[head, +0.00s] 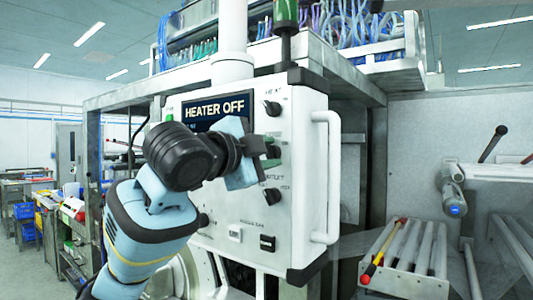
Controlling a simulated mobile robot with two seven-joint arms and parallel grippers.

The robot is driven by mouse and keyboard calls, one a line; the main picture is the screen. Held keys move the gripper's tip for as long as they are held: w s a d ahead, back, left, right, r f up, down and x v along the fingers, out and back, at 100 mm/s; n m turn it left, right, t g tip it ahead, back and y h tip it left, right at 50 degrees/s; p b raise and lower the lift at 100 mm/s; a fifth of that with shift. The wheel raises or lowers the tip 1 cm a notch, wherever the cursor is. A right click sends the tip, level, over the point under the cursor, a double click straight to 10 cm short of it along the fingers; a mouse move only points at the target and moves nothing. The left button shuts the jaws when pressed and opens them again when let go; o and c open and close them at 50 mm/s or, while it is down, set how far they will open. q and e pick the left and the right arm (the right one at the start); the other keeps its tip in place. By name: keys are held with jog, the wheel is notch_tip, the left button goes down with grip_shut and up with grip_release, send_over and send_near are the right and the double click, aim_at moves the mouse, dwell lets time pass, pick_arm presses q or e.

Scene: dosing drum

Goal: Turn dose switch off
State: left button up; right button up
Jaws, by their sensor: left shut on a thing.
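The white control panel (312,175) carries dark rotary switches in a column. One switch (272,108) is at the upper right and another switch (271,196) is lower down. The small labels are too blurred to tell which is the dose switch. My left gripper (266,152) is at the panel between these two, shut on what looks like a middle switch knob. The fingers and wrist hide most of that knob, so its setting cannot be told. My right gripper is not in view.
A display (218,110) on the panel reads "HEATER OFF". A white vertical handle (327,177) stands out at the panel's right edge. Rocker buttons (267,243) sit low on the panel. A rack of rods (408,255) is at the right. A cluttered bench (75,215) is at the left.

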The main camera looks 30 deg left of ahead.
pick_arm(q)
jog(key=shift+n, duration=0.8)
jog(key=o, duration=1)
jog(key=shift+c, duration=0.2)
jog(key=s, duration=0.7)
jog(key=shift+s+a, duration=0.3)
jog(key=shift+s, duration=0.1)
